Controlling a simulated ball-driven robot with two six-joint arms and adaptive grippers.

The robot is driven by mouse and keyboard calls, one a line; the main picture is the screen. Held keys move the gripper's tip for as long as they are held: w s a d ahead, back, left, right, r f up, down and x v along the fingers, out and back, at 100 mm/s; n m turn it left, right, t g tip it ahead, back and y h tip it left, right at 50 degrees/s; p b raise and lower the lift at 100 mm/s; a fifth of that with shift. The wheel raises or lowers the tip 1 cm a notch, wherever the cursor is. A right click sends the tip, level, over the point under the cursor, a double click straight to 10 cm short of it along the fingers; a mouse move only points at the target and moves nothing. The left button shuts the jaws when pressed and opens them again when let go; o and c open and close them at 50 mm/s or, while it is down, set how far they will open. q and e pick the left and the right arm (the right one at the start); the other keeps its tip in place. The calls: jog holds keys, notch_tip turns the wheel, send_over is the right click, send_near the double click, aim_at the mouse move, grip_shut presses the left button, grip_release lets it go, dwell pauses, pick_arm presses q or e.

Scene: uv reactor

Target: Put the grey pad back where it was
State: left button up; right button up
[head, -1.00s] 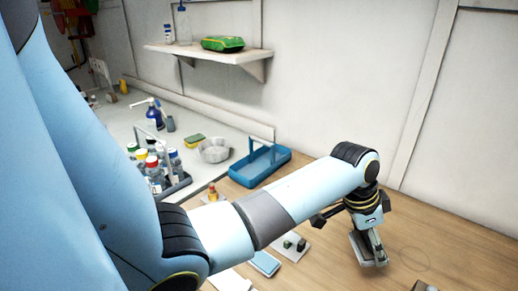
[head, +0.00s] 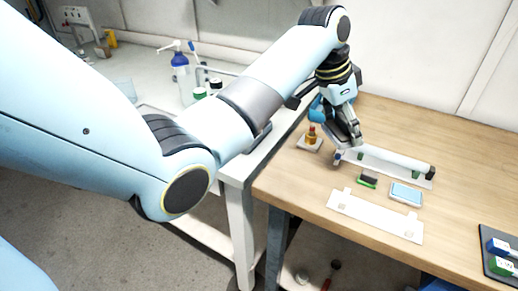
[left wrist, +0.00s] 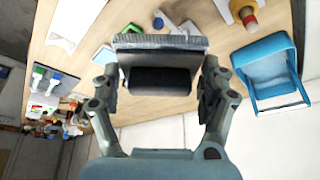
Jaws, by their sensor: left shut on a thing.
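My left gripper (head: 347,138) points down above the far left part of the wooden table. In the left wrist view the gripper (left wrist: 160,85) is shut on the grey pad (left wrist: 160,42), which has a pale grey edge and a dark block-like part between the fingers. In the head view the gripper mostly hides the pad, and I cannot tell whether it touches the table. My right gripper is not in view.
Near the gripper stand an amber bottle (head: 312,134) on a white base and a white tube (head: 390,161). A green-dark block (head: 368,179), light blue pad (head: 406,194) and white plate (head: 374,216) lie in front. A blue tray (left wrist: 272,72) is close by.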

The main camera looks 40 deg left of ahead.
pick_arm(q)
jog(key=shift+w+a, duration=0.1)
jog(key=shift+w, duration=0.2)
jog(key=s+a+f+p, duration=0.1)
jog(key=s+a+f, duration=0.3)
jog(key=s+a, duration=0.1)
jog(key=s+a+f+p, duration=0.1)
jog(key=s+a+f, duration=0.1)
jog(key=shift+s+a+f+p, duration=0.15)
jog(key=shift+s+p, duration=0.2)
jog(key=shift+s, duration=0.05)
jog(key=shift+s+a+f, duration=0.1)
jog(key=shift+f, duration=0.15)
notch_tip(320, 180, down, 3)
jog(key=shift+f, duration=0.45)
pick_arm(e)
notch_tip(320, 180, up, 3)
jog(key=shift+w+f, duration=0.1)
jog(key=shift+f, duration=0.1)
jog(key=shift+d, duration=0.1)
